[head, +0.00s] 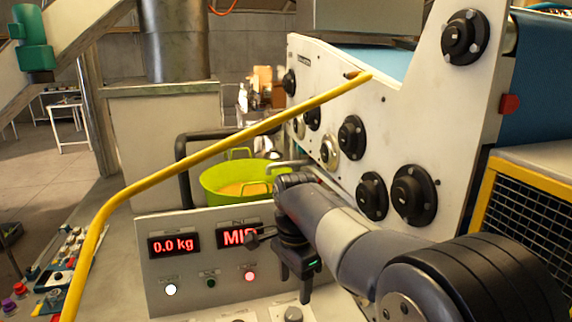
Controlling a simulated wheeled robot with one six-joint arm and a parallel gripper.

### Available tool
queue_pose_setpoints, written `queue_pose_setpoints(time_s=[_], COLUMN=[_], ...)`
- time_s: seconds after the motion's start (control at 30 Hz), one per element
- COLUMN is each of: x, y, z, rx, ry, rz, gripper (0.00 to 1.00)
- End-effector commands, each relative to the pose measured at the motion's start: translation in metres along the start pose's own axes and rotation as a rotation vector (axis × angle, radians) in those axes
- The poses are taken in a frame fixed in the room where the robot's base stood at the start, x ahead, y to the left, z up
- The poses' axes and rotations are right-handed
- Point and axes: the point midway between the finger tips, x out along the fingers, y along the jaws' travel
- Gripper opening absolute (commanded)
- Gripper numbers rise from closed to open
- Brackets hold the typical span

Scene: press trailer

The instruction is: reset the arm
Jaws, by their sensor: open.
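My arm reaches in from the lower right of the head view, bent in front of the white press side. My gripper (294,290) hangs at its end, pointing down in front of the control panel (200,291). It is open and I see nothing between its fingers. It covers the right part of the panel and part of a red display reading "MI" (236,236).
A yellow rail (210,150) crosses diagonally in front. A lime-green tub (222,181) with orange contents stands behind the panel. The press side (385,110) carries several black round bearings close to my arm. A yellow-framed mesh guard (527,210) is at right. A button console (55,275) is at left.

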Motion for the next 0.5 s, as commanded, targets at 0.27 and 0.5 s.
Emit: queue_pose_setpoints(time_s=[0.27,0.5], x=[0.006,0.054], y=[0.001,0.001], z=[0.0,0.0], rx=[0.0,0.0], ry=[-0.002,-0.002], rz=[0.007,0.006], gripper=[0.59,0.59])
